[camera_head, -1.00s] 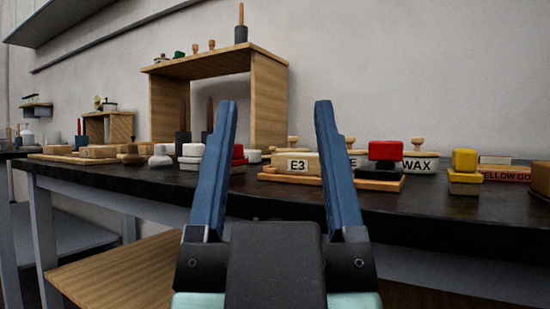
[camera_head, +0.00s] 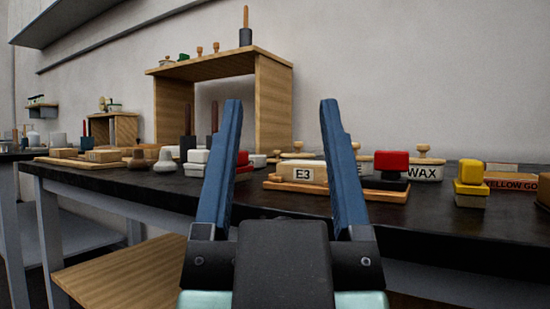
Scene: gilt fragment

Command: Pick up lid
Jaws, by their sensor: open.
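My gripper (camera_head: 281,101) is open and empty, its two blue fingers pointing up and forward in front of the table's edge. Several lid-like pieces stand on the dark table beyond it; which one is the task's lid cannot be told. A white container labelled WAX has a knobbed wooden lid (camera_head: 422,157). A white block (camera_head: 197,157) is left of my left finger. My right finger partly hides the things behind it.
The dark table (camera_head: 120,181) crosses the view, crowded along its top. A box labelled E3 (camera_head: 302,174) stands on a wooden board (camera_head: 290,187). A wooden shelf stand (camera_head: 273,110) rises behind. A lower wooden shelf (camera_head: 120,277) lies below. The table's front strip is mostly clear.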

